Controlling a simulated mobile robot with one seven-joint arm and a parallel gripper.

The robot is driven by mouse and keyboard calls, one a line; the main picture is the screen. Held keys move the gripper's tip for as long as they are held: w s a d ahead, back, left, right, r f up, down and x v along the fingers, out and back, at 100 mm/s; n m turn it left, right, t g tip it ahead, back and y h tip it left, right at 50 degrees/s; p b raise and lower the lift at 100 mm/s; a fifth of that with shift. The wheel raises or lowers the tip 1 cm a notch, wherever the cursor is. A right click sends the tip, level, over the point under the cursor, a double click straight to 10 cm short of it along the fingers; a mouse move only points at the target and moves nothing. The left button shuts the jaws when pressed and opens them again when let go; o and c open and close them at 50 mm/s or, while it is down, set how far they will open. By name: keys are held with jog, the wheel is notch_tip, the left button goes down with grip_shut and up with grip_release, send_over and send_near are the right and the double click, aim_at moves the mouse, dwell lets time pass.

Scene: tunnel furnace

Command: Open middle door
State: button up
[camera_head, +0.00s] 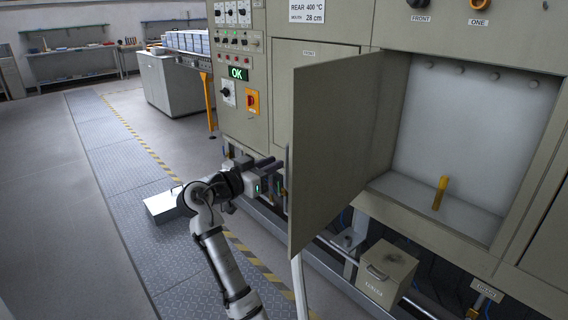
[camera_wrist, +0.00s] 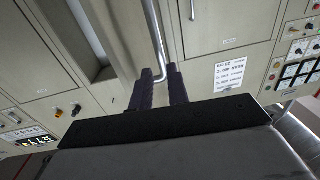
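The middle door (camera_head: 335,150) is a grey-beige panel that stands swung out from the furnace front, wide open. Its opening shows a pale inner chamber (camera_head: 465,130) to the right. A thin metal handle (camera_head: 287,165) runs along the door's left edge. My gripper (camera_head: 279,180) is at this handle, left of the door. In the wrist view the bent handle bar (camera_wrist: 154,35) runs down between the two dark fingers (camera_wrist: 161,85), which look closed on it. The exact contact is hard to see.
A yellow handle-like piece (camera_head: 440,193) stands on the chamber floor. A beige box (camera_head: 385,275) sits low below the opening. The control panel (camera_head: 238,70) is left of the door. A metal box (camera_head: 163,205) lies on the floor walkway, which is otherwise mostly clear.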

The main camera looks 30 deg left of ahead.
jog(key=b+v, duration=0.1)
jog(key=v, duration=0.6)
jog(key=shift+s, duration=0.1)
